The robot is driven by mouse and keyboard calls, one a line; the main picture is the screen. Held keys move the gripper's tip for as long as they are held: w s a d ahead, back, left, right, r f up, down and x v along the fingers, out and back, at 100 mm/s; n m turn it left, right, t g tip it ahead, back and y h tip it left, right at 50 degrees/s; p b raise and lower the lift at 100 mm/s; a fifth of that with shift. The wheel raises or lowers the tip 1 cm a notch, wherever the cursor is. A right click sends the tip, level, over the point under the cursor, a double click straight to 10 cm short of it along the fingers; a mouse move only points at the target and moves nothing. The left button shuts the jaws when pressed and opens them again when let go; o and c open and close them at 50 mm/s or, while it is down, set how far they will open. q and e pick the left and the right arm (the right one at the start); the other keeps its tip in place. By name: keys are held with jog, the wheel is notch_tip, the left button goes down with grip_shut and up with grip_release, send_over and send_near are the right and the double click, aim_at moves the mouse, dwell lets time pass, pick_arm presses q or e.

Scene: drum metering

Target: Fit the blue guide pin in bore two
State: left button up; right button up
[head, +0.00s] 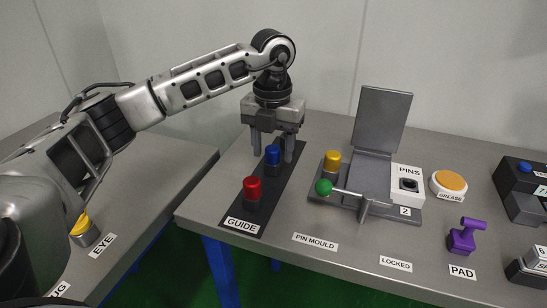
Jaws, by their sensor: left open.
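The blue guide pin (273,154) stands upright in a dark socket on the black strip labelled GUIDE (240,222), behind a red pin (252,187). My left gripper (273,158) points down over the blue pin, open, with one finger on each side of it in the picture. I cannot tell whether the fingers touch it. The pin mould (372,165) stands to the right with its grey lid raised. A yellow-topped pin (332,161) stands at its left side, and a label "2" is at its front right. The bores cannot be made out. My right gripper is not in view.
A yellow-topped piece (83,229) stands by the EYE label on the left table.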

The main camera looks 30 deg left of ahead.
aim_at(273, 148)
pick_arm(q)
jog(key=shift+p, duration=0.3)
dwell(0.8)
grip_shut()
jog(key=shift+r+p, duration=2.5)
jog(key=shift+r, duration=0.55)
notch_tip(273, 148, up, 4)
jog(key=p, duration=0.3)
jog(key=shift+d, duration=0.1)
